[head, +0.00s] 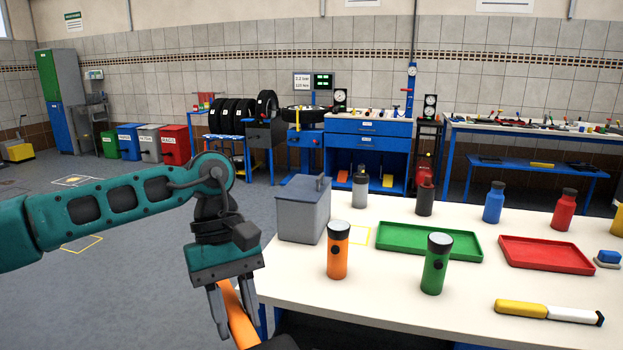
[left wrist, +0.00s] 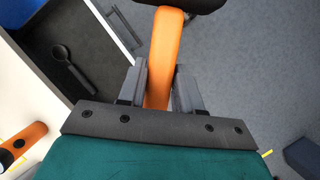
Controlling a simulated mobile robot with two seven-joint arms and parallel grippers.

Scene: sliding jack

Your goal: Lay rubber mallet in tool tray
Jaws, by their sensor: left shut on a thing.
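My left gripper (head: 218,307) is shut on the orange handle of the rubber mallet (head: 238,322), to the left of the workbench's front left corner. The mallet's black head (head: 276,343) is cut by the bottom edge. In the left wrist view the orange handle (left wrist: 165,55) runs between the fingers of the left gripper (left wrist: 160,80), and part of the black head shows at the top. A green tray (head: 428,241) and a red tray (head: 546,254) lie empty on the bench; I cannot tell which is the tool tray. My right gripper is not in view.
The white workbench (head: 390,290) carries a grey box (head: 303,210), an orange flashlight (head: 337,250), a green flashlight (head: 435,264), several bottles and a yellow-and-white tool (head: 548,311). In the left wrist view an open dark compartment holds a spoon-shaped tool (left wrist: 72,68).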

